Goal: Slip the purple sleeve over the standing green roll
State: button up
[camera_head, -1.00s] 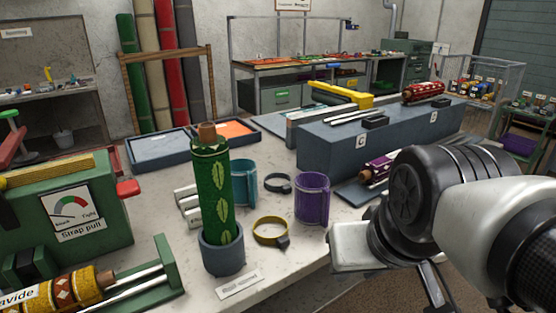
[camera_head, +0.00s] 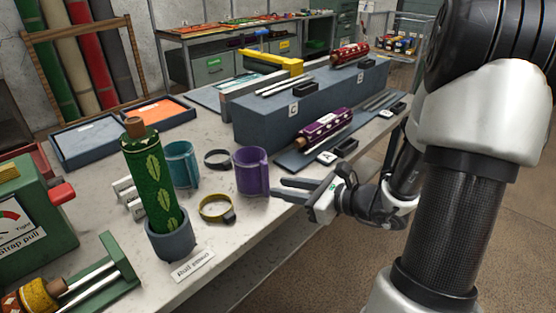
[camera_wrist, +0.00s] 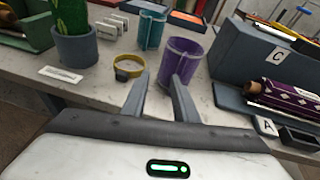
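The purple sleeve (camera_head: 251,172) stands upright on the table, an open-topped cylinder; it also shows in the wrist view (camera_wrist: 184,62). The green roll (camera_head: 152,180), with pale leaf shapes and a brown core end, stands in a grey cup (camera_head: 171,242) to the left; in the wrist view its lower part shows (camera_wrist: 70,17). My gripper (camera_head: 277,188) is to the right of the sleeve at table height. Its two fingers are apart with nothing between them, pointing towards the sleeve. In the wrist view the fingertips (camera_wrist: 161,77) are just short of the sleeve's base, slightly left of its middle.
A teal sleeve (camera_head: 181,163), a black ring (camera_head: 218,159) and a yellow ring strap (camera_head: 215,208) stand near the purple sleeve. A blue-grey block (camera_head: 310,105) and a purple roll (camera_head: 324,125) lie behind.

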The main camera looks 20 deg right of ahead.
aim_at(268, 176)
jog(key=shift+w+a+f+m+t+h+b, duration=0.25)
jog(key=shift+w+f+b, duration=0.4)
jog(key=shift+w, duration=0.9)
jog(key=shift+w+a+f+m+t+h+b, duration=0.1)
jog(key=shift+w+a+f+m+h+b, duration=0.3)
jog(key=shift+w, duration=1.2)
jog(key=shift+w+a+f+m+t+h+b, duration=0.15)
jog(key=shift+w+f+m+b, duration=0.5)
jog(key=shift+w, duration=0.9)
grip_shut()
jog(key=shift+r+p, duration=1.75)
jog(key=shift+r, duration=0.7)
